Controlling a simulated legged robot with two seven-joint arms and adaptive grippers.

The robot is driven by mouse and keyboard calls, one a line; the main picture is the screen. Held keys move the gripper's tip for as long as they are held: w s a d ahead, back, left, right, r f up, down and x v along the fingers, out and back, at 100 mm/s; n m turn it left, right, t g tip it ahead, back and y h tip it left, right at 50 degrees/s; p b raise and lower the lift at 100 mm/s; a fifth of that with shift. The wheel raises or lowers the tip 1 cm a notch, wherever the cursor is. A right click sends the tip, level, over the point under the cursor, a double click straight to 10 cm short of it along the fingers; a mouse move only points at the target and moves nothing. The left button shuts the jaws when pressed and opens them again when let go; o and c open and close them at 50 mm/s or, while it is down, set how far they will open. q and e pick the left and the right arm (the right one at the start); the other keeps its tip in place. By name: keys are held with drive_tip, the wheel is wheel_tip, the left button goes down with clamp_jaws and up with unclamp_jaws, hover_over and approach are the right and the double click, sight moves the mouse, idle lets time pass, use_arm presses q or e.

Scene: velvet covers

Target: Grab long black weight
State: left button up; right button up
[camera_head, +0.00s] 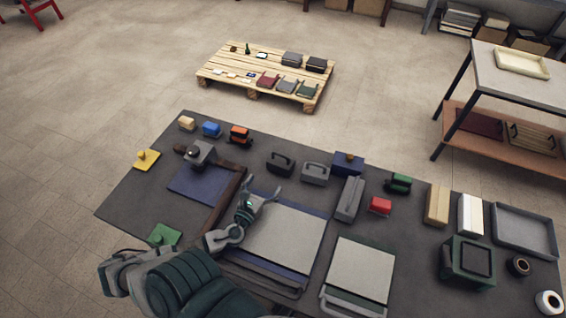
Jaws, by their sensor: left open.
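My left gripper (265,191) is open and empty, over the upper left corner of a large grey panel (286,237) with blue edges. A black weight with a handle (280,164) stands just beyond the gripper, and a similar grey weight with a handle (315,174) is beside that. I cannot tell for sure which of these is the long black weight. My right gripper is out of view.
The dark table (125,197) holds several small coloured blocks along its far edge. A brown bar (226,202) and a blue panel (197,184) lie left of the gripper. A green-framed box (467,262) and grey tray (524,230) are at the right. A pallet (270,75) stands beyond.

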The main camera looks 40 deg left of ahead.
sight(279, 162)
use_arm(q)
drive_tip(key=x, duration=0.7)
drive_tip(key=shift+w+a, duration=0.15)
drive_tip(key=shift+a, duration=0.1)
drive_tip(key=x, duration=0.4)
drive_tip(key=shift+w+f, duration=0.2)
drive_tip(key=shift+w, duration=0.05)
drive_tip(key=shift+s, duration=0.1)
drive_tip(key=c, duration=1.7)
drive_tip(key=shift+a+r, duration=0.15)
drive_tip(key=shift+r, duration=0.05)
drive_tip(key=shift+r, duration=0.1)
